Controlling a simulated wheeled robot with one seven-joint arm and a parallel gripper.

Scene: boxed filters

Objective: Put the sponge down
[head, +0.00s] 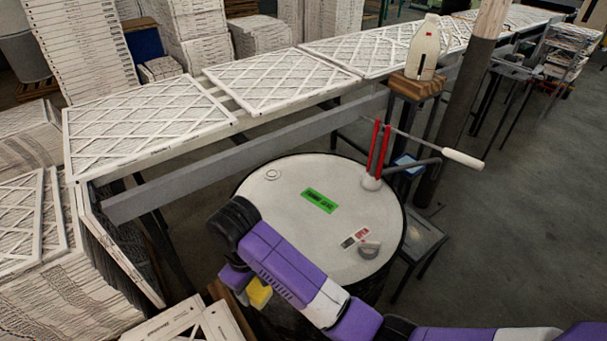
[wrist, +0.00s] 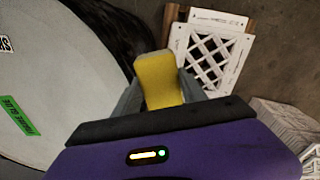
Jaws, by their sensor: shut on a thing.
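The yellow sponge (wrist: 158,80) is held between the two grey fingers of my gripper (wrist: 160,92), in the middle of the wrist view. In the head view the sponge (head: 259,293) shows small at the lower left of my purple arm. My gripper (head: 238,284) hangs there beside the left side of the white-topped drum, mostly hidden by my arm. The fingers are shut on the sponge. In the wrist view floor and a white lattice filter lie beyond the sponge, which appears to be off the drum top.
The white drum lid (head: 290,235) carries a green label, a cap and red uprights. Boxed filters (head: 190,322) lie low at the bottom left, also showing in the wrist view (wrist: 213,55). A long filter-covered table (head: 150,125) runs behind. Stacked filters stand at left.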

